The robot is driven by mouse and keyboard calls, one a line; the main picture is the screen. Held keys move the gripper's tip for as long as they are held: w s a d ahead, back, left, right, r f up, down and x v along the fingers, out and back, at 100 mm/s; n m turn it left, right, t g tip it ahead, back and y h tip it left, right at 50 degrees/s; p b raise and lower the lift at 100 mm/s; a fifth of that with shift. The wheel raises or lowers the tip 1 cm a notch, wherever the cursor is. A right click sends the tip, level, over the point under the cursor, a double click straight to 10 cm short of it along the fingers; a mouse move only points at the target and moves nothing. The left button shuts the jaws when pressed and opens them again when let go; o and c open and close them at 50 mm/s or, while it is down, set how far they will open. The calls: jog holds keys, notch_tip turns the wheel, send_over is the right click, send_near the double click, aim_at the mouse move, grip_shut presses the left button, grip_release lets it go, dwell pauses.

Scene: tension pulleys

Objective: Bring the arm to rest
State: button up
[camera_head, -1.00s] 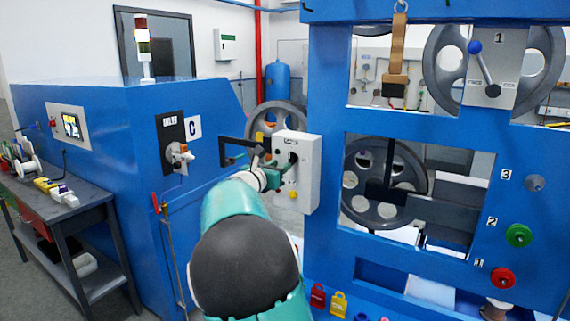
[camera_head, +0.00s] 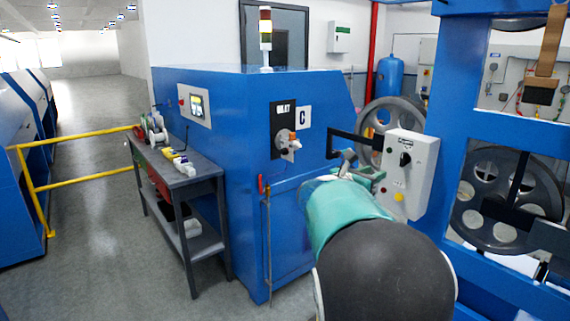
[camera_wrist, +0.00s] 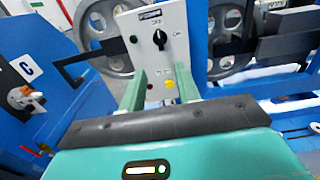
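My gripper (camera_wrist: 160,77) shows in the wrist view with its two green fingers apart and nothing between them. The grey control box (camera_wrist: 160,40) with a black knob stands beyond the fingers. The knob (camera_wrist: 159,38) is clear of both fingertips. In the head view my teal and black arm (camera_head: 345,215) reaches forward, and its end is by the left side of the control box (camera_head: 412,178). The arm partly hides my gripper there. Whether a finger touches the box I cannot tell.
A blue cabinet (camera_head: 235,165) with an inlet valve (camera_head: 285,140) stands left of my arm. A workbench (camera_head: 175,175) with spools and a yellow rail (camera_head: 80,135) are farther left. The blue machine frame (camera_head: 455,120) with pulleys is at right. Grey floor (camera_head: 110,230) is open at left.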

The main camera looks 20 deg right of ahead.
jog(key=shift+s, duration=0.1)
jog(key=s+a+f+m+g+y, duration=0.1)
jog(key=s+a+f+m+y, duration=0.3)
jog(key=s+m, duration=0.25)
jog(key=s+a+f+m+g+y, duration=0.1)
jog(key=s+a+f+m+y, duration=0.3)
jog(key=s, duration=0.4)
jog(key=s+a+f+m+y, duration=0.2)
jog(key=s+a+m+y, duration=0.2)
jog(key=a, duration=0.7)
jog(key=s+a+f+m+t+y, duration=0.1)
jog(key=s+a+f+m+y, duration=0.2)
jog(key=s+a, duration=0.7)
jog(key=s+m+y, duration=0.1)
jog(key=m+y, duration=0.1)
jog(key=m, duration=0.2)
jog(key=shift+s+a+f+m, duration=0.15)
jog(key=shift+a+f+m, duration=0.1)
jog(key=shift+a+m, duration=0.15)
